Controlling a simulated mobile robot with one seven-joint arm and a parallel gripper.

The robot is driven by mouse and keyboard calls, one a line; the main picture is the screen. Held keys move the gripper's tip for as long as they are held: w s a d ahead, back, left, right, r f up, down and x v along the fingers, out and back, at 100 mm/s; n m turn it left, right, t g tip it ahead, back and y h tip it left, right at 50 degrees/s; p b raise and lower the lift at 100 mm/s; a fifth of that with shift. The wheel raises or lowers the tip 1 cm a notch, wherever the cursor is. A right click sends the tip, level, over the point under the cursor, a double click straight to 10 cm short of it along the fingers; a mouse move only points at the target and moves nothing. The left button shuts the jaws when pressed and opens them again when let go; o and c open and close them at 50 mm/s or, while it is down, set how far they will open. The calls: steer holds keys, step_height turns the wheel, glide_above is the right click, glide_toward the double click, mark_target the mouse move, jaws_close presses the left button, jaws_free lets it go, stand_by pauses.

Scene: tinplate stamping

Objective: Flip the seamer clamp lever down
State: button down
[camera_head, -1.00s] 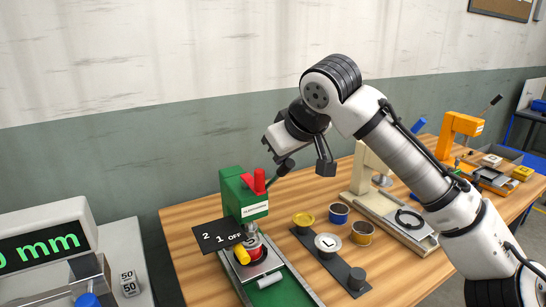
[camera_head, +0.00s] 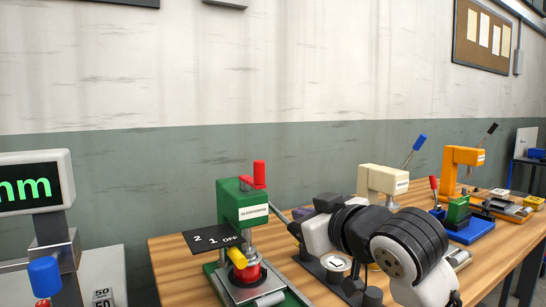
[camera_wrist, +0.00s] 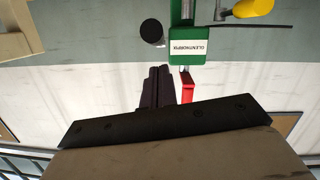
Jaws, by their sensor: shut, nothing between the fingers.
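The green seamer (camera_head: 242,205) stands on the bench left of my gripper. A red lever (camera_head: 259,174) sticks up from its top and looks upright; it also shows in the wrist view (camera_wrist: 187,88). A yellow handle (camera_head: 237,258) sits low at its front, by a black plate (camera_head: 212,237) marked 2, 1, OFF. My gripper shows in the wrist view (camera_wrist: 158,72) as dark fingers, shut and empty. There the fingertips are close beside the red lever; I cannot tell whether they touch it.
A cream press (camera_head: 383,180), a blue-based fixture (camera_head: 470,228) and an orange press (camera_head: 458,160) stand along the bench to the right. A digital gauge (camera_head: 35,185) is at the left.

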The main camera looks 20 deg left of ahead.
steer(key=shift+s+f+t+y+b, duration=0.1)
steer(key=shift+f+t+y+b, duration=0.45)
steer(key=shift+f+b, duration=0.85)
steer(key=shift+r, duration=0.15)
